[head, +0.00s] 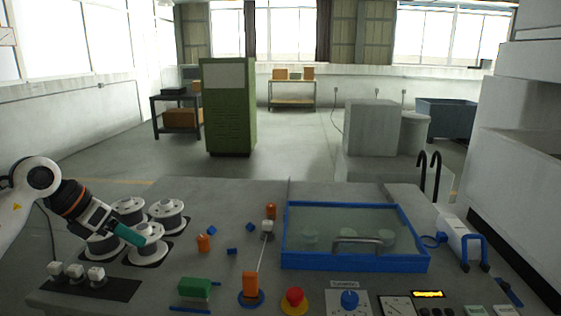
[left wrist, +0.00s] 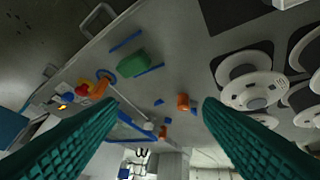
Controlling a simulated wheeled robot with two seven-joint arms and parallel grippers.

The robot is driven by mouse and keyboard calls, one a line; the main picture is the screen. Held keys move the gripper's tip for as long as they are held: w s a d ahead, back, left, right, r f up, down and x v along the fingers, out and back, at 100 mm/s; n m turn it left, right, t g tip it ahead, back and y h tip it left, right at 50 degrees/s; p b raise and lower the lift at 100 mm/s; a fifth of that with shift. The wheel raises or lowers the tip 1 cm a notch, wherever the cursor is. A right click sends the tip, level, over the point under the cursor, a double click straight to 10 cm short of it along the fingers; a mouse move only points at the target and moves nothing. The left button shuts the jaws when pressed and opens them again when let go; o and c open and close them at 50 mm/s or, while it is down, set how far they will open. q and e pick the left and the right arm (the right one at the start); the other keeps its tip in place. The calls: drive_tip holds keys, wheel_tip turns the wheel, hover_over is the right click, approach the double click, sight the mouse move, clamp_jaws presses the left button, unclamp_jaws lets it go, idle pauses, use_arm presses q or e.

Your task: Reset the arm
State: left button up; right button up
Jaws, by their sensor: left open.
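My left gripper (head: 128,235) is open, with teal fingers, and hangs over the white spools (head: 167,215) at the left of the grey bench. Its two fingers also frame the left wrist view (left wrist: 160,108), with nothing between them. An orange upright piece (head: 251,284) stands on a blue round base near the front edge. A thin pale rod or wire runs from it to a small white piece (head: 267,226) farther back. The orange piece also shows in the left wrist view (left wrist: 100,87). My right gripper is in neither view.
A blue-framed box with a clear lid (head: 428,262) fills the bench's right middle. A green block (head: 195,287), orange piece (head: 204,243) and blue cubes (head: 232,251) lie on the bench. A red button (head: 295,299) and blue knob (head: 349,299) sit along the front.

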use_arm(q)
drive_tip(key=s+d+n+t+h, duration=0.3)
drive_tip(key=d+h, duration=0.9)
drive_tip(key=d, duration=0.8)
drive_tip(key=s+a+f+n+t+y, duration=0.2)
drive_tip(key=s+a+f+n+y, duration=0.3)
drive_tip(key=n, duration=0.6)
drive_tip(key=a+f+n+t+y, duration=0.3)
drive_tip(key=f+n+y, duration=0.45)
drive_tip(key=n, duration=0.35)
drive_tip(key=s+a+f+n+t+y, duration=0.2)
drive_tip(key=s+a+f+n+y, duration=0.3)
drive_tip(key=n, duration=0.6)
drive_tip(key=s+d+f+n+g, duration=0.2)
drive_tip(key=s+f+g, duration=0.45)
drive_tip(key=s, duration=0.35)
drive_tip(key=s+d+f+n+g, duration=0.25)
drive_tip(key=s+f+g, duration=0.25)
drive_tip(key=s+f, duration=0.4)
wheel_tip(320, 180, down, 26)
drive_tip(key=s+g, duration=0.1)
drive_tip(key=s, duration=0.2)
drive_tip(key=s+a+f+g, duration=0.1)
drive_tip(key=s+a+f, duration=0.2)
drive_tip(key=s+f, duration=1.2)
drive_tip(key=shift+s+a, duration=0.35)
drive_tip(key=shift+a, duration=0.05)
